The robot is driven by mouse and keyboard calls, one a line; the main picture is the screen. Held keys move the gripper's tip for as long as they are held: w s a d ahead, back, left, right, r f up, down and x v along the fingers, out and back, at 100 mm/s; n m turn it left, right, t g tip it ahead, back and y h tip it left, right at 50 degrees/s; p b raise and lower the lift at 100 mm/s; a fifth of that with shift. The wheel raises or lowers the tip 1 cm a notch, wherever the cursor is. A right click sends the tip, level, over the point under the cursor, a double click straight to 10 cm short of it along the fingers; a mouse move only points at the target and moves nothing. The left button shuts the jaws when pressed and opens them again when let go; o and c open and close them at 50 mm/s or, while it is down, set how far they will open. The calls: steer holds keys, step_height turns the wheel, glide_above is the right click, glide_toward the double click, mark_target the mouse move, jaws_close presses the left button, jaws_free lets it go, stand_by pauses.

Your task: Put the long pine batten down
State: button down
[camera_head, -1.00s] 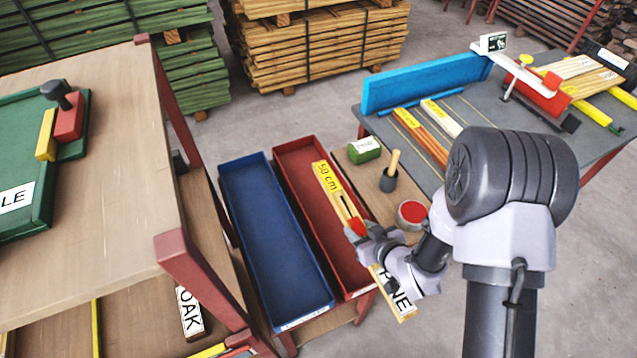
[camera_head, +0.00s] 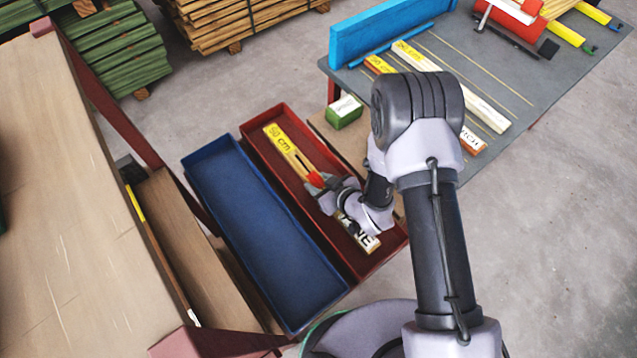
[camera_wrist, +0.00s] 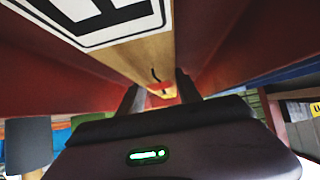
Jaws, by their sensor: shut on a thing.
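The long pine batten (camera_head: 284,146) has a yellow "50 cm" end and a white lettered label near its other end. It lies lengthwise over the red tray (camera_head: 257,152), within the tray's outline in the head view. My gripper (camera_head: 328,190) is shut around the batten's middle. In the wrist view the batten (camera_wrist: 147,56) runs between my two fingers (camera_wrist: 157,93), with red tray walls (camera_wrist: 225,50) on both sides. I cannot tell whether the batten touches the tray floor. My gripper and wrist hide part of its middle.
An empty blue tray (camera_head: 262,235) stands directly left of the red one. A grey table (camera_head: 480,75) at the right holds several labelled battens and a blue fence (camera_head: 385,32). A wooden-topped bench (camera_head: 75,200) is at the left.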

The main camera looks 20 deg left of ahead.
steer(key=shift+r, duration=0.1)
steer(key=shift+f, duration=0.2)
steer(key=c, duration=0.8)
jaws_free()
steer(key=shift+c, duration=0.2)
steer(key=shift+r, duration=0.1)
